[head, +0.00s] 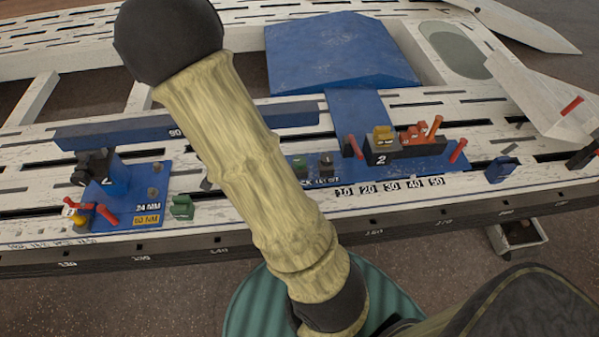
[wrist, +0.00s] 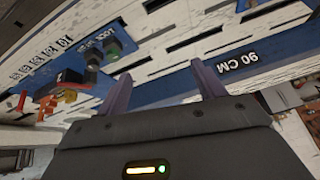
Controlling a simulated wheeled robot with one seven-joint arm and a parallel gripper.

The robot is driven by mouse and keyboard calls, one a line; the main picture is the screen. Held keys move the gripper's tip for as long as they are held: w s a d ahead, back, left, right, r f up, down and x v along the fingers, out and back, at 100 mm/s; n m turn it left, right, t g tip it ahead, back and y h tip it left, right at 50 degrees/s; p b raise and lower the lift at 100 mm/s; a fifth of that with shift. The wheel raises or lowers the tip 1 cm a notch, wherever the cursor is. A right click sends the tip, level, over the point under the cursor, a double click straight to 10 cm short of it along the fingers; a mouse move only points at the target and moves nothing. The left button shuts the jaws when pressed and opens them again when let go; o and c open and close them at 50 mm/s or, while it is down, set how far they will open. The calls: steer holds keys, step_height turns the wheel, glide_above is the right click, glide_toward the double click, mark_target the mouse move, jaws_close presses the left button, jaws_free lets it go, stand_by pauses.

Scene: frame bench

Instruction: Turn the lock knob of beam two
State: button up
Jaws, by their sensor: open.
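My gripper shows in the wrist view, its two dark fingers (wrist: 160,69) spread apart with nothing between them, pointing toward the blue beam marked 90 CM (wrist: 262,58). In the head view my arm hides the gripper. A black block marked 2 (head: 404,151) stands right of my arm, with yellow and orange parts on top and red handles beside it. A blue strip lettered LOCK carries a green piece (head: 299,166) and a dark piece (head: 326,164). I cannot tell which part is beam two's lock knob.
The slotted white bench (head: 235,17) fills most of the head view. A blue plate (head: 336,55) lies at the back. A small green piece (head: 182,207) and a small blue piece (head: 501,168) stand near the front edge. A tray (head: 519,234) sits below the edge at right.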

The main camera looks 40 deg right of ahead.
mark_target(298, 161)
steer(key=d+f+m+h+b, duration=0.2)
steer(key=d+f+h+b, duration=0.1)
steer(key=f, duration=0.4)
steer(key=w+d+f+m+g+h+b, duration=0.1)
steer(key=d+f+m+h+b, duration=0.1)
steer(key=d+f+b, duration=0.3)
steer(key=d+f+m+g+h+b, duration=0.1)
steer(key=d+f+m+h+b, duration=0.2)
steer(key=f+b, duration=0.5)
step_height(298, 161, down, 2)
steer(key=shift+w+d+h, duration=0.25)
steer(key=shift+d+h, duration=0.65)
steer(key=shift+h, duration=0.2)
steer(key=b+x, duration=0.6)
steer(key=x, duration=1)
steer(key=shift+d+f, duration=0.15)
steer(key=shift+f, duration=0.05)
steer(key=shift+w+d+f, duration=0.1)
steer(key=shift+w+d, duration=0.1)
steer(key=shift+d, duration=0.25)
steer(key=c, duration=1)
